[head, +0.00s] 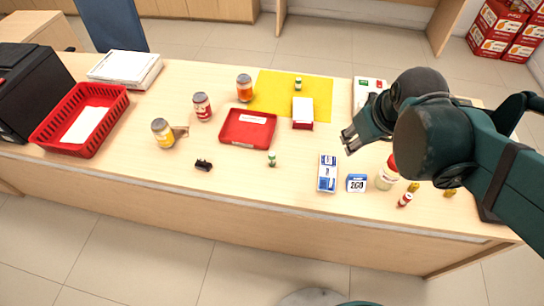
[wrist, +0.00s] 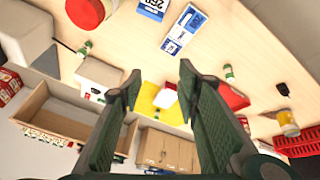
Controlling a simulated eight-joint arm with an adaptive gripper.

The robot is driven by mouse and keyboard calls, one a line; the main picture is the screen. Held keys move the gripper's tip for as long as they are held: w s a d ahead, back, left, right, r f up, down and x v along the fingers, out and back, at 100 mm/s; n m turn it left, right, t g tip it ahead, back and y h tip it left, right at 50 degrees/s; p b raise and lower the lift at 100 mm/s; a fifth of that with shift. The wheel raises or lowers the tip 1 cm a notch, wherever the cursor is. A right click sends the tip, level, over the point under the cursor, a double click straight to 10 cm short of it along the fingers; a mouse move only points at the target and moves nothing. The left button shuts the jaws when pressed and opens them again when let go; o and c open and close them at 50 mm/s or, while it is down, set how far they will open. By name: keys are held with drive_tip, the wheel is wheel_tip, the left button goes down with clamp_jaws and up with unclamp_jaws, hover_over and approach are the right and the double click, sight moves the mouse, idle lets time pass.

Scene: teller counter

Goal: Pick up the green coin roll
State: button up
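A small green-and-white roll (head: 272,159) stands on the counter in front of the red tray; it also shows in the wrist view (wrist: 229,74). A similar small green-topped item (head: 298,84) stands on the yellow mat farther back. I cannot tell from its look alone which is the coin roll. My gripper (head: 350,140) is above the counter, to the right of both and apart from them. In the wrist view its two fingers (wrist: 160,82) are spread with nothing held between them.
A red tray (head: 226,137), a white-and-red box (head: 303,110) and several jars stand left of my gripper. Blue-and-white boxes (head: 327,172) and a red-lidded jar (head: 386,179) stand nearer the front. The counter left of the near roll is mostly clear, apart from a small black item (head: 203,165).

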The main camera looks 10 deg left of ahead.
drive_tip(key=w+a+f+n+g+p, duration=0.1)
drive_tip(key=w+a+f+n+p, duration=0.15)
drive_tip(key=a, duration=0.35)
drive_tip(key=w+a+f+n+g+p, duration=0.2)
drive_tip(key=a+n, duration=0.2)
drive_tip(key=a, duration=0.2)
drive_tip(key=n+g+p, duration=0.2)
drive_tip(key=n+p, duration=0.1)
drive_tip(key=n, duration=0.3)
hover_over(272, 154)
drive_tip(key=d, duration=0.1)
drive_tip(key=shift+h, duration=0.3)
wheel_tip(272, 154, down, 7)
drive_tip(key=shift+w+d+f, duration=0.1)
drive_tip(key=shift+w+f, duration=0.05)
drive_tip(key=shift+f, duration=0.05)
drive_tip(key=shift+s+a+f+n+p, duration=0.2)
drive_tip(key=shift+a+f+n+p, duration=0.15)
drive_tip(key=shift+a+f, duration=0.25)
drive_tip(key=shift+d, duration=0.1)
drive_tip(key=shift+f+b, duration=0.3)
drive_tip(key=shift+f, duration=1)
drive_tip(key=shift+f, duration=0.1)
drive_tip(key=shift+f+b, duration=0.6)
drive_tip(key=shift+f, duration=1.9)
drive_tip(key=shift+c, duration=0.6)
